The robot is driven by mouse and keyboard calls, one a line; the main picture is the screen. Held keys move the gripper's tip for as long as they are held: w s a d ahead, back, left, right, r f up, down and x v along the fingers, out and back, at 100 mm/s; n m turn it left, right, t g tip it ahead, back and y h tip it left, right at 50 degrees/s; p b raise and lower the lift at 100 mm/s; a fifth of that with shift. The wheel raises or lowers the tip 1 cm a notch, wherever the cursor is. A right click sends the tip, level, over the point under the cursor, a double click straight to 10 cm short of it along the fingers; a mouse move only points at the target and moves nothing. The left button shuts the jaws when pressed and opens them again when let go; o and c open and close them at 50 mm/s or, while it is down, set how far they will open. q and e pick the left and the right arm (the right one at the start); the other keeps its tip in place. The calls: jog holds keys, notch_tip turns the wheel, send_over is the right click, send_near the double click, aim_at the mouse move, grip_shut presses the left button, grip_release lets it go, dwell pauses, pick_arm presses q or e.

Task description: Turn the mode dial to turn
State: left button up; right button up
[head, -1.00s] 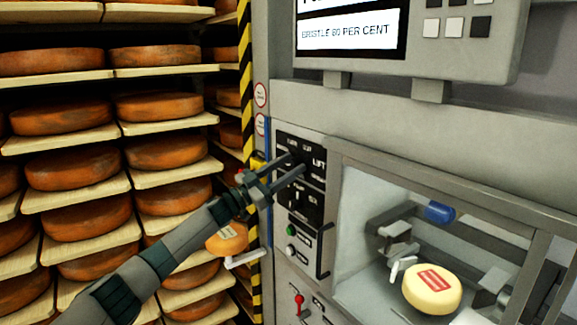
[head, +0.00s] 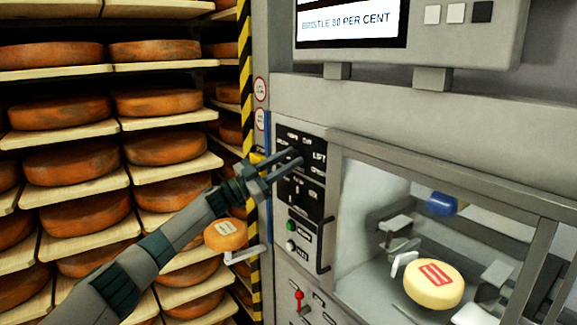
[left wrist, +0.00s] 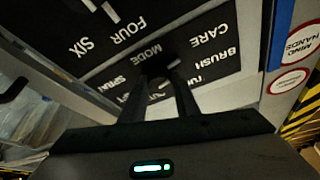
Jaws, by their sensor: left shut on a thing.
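The mode dial (left wrist: 158,68) is a small black knob on a black panel, with MODE printed beside it and BRUSH, CARE and other words around it in the left wrist view, upside down. In the head view the black control panel (head: 315,143) is at the centre, and the dial is mostly hidden by the fingers. My left gripper (head: 297,156) reaches it from the left and is shut on the dial; its fingers (left wrist: 157,88) also show in the left wrist view. The dial's exact pointing is hidden. My right gripper is not in view.
A second dial panel (head: 310,200), buttons (head: 290,226) and a red lever (head: 299,296) lie below. A pale cheese (head: 434,287) sits in the machine's chamber at right. Racks of orange cheeses (head: 65,216) fill the left. A screen (head: 350,22) reads BRISTLE 80 PER CENT.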

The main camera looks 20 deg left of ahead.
pick_arm(q)
jog(key=m+g+b, duration=0.1)
jog(key=m, duration=0.2)
jog(key=m+g+h+b, duration=0.1)
jog(key=m+b, duration=0.1)
jog(key=shift+a+m+g+b, duration=0.1)
jog(key=shift+m+g+b, duration=0.2)
jog(key=shift+m+g, duration=0.1)
jog(key=m+g+b, duration=0.1)
jog(key=m, duration=0.3)
jog(key=shift+w+r+g+b, duration=0.1)
jog(key=shift+g+b, duration=0.25)
jog(key=shift+g, duration=0.05)
jog(key=m+g+y, duration=0.1)
jog(key=m, duration=0.3)
jog(key=shift+r, duration=0.1)
jog(key=m+g+y, duration=0.1)
jog(key=m, duration=0.3)
jog(key=o, duration=1)
jog(key=shift+a, duration=0.15)
